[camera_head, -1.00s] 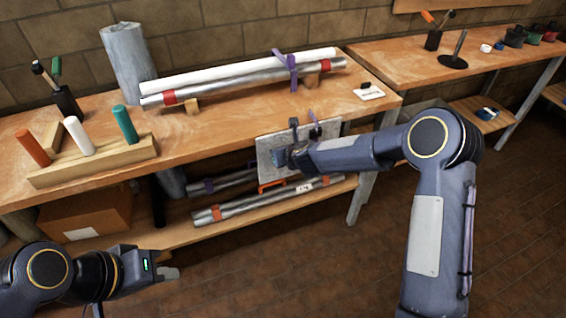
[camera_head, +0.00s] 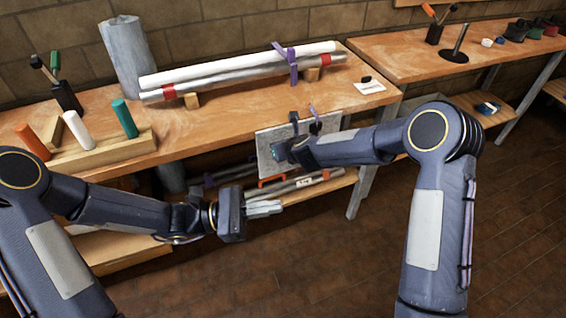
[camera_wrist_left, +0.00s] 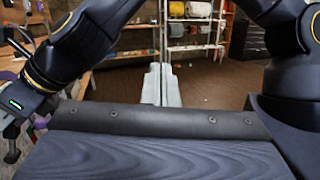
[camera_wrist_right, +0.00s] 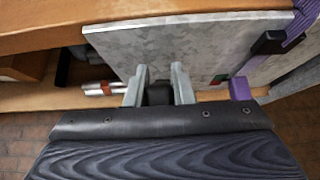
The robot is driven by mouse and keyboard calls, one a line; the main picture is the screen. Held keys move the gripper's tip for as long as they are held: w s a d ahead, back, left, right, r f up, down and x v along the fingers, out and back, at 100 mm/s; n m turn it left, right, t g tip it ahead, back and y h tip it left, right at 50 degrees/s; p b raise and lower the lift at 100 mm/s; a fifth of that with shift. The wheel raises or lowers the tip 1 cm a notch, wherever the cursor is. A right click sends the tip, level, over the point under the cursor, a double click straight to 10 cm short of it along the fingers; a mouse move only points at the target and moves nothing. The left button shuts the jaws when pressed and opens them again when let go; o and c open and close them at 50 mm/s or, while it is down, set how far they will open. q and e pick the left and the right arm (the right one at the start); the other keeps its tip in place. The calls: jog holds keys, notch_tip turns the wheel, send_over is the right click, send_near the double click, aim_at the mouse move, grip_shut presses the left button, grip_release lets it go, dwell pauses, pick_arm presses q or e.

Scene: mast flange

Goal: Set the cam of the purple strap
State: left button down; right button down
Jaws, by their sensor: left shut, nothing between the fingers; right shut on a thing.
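A purple strap (camera_head: 291,62) loops around the white pipe and the silver pipe on the bench. A purple piece with a black buckle (camera_head: 316,127) shows at the grey plate (camera_head: 268,143) at the bench's front edge. The right wrist view shows the purple strap (camera_wrist_right: 300,25), the black buckle (camera_wrist_right: 268,43) and a lower purple end (camera_wrist_right: 241,88). My right gripper (camera_wrist_right: 158,82) is shut on a small dark block (camera_wrist_right: 158,94) in front of the plate. Its exact nature is unclear. My left gripper (camera_head: 265,207) is shut and empty, in front of the lower shelf; its fingers touch in its wrist view (camera_wrist_left: 161,84).
White pipe (camera_head: 230,64) and silver pipe (camera_head: 225,82) lie along the bench. A wooden block with coloured pegs (camera_head: 105,152) stands at left. A card (camera_head: 370,88) lies at the right end. More pipes (camera_head: 295,187) lie on the shelf below. The floor at right is clear.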

pick_arm(q)
jog(key=w+d+f+n+t+y, duration=0.1)
jog(key=w+f+n+t+y, duration=0.6)
jog(key=n, duration=0.7)
jog(key=w+f+n+t+y, duration=0.2)
jog(key=w+f+n+t, duration=0.3)
jog(key=f+n+t, duration=0.55)
jog(key=w+d+r+n, duration=0.3)
jog(key=w+r, duration=0.3)
jog(key=w, duration=0.5)
jog(key=shift+w+d+t, duration=0.2)
jog(key=shift+d+t, duration=0.15)
